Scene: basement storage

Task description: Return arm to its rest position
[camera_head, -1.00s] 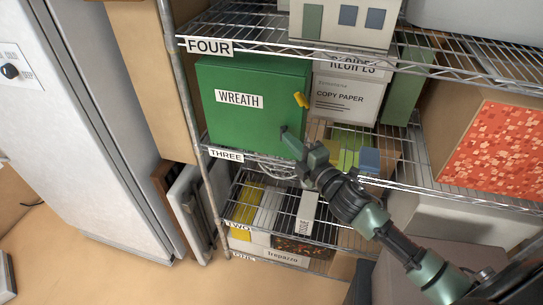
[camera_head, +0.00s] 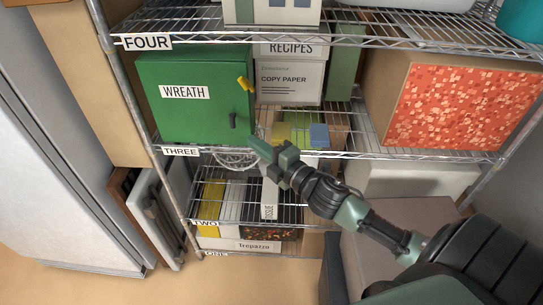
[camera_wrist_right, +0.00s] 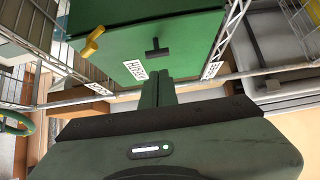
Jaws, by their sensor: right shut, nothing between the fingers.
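My right arm reaches in from the lower right in the head view. Its gripper (camera_head: 256,147) is shut and empty, in front of the wire shelving, just below and right of the green box labelled WREATH (camera_head: 163,110). The box stands on the shelf marked THREE and carries a yellow piece and a dark handle on its front. In the right wrist view my shut fingers (camera_wrist_right: 157,92) point toward the green box (camera_wrist_right: 187,40), with a visible gap to its handle (camera_wrist_right: 157,50). My left gripper is not in view.
A wire rack (camera_head: 345,154) holds a RECIPES copy-paper box (camera_head: 290,85), a box with an orange-red patterned face (camera_head: 462,103) and a grey-white bin (camera_head: 410,178). A white fridge (camera_head: 60,170) stands at left. Tan floor (camera_head: 90,285) is open at the lower left.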

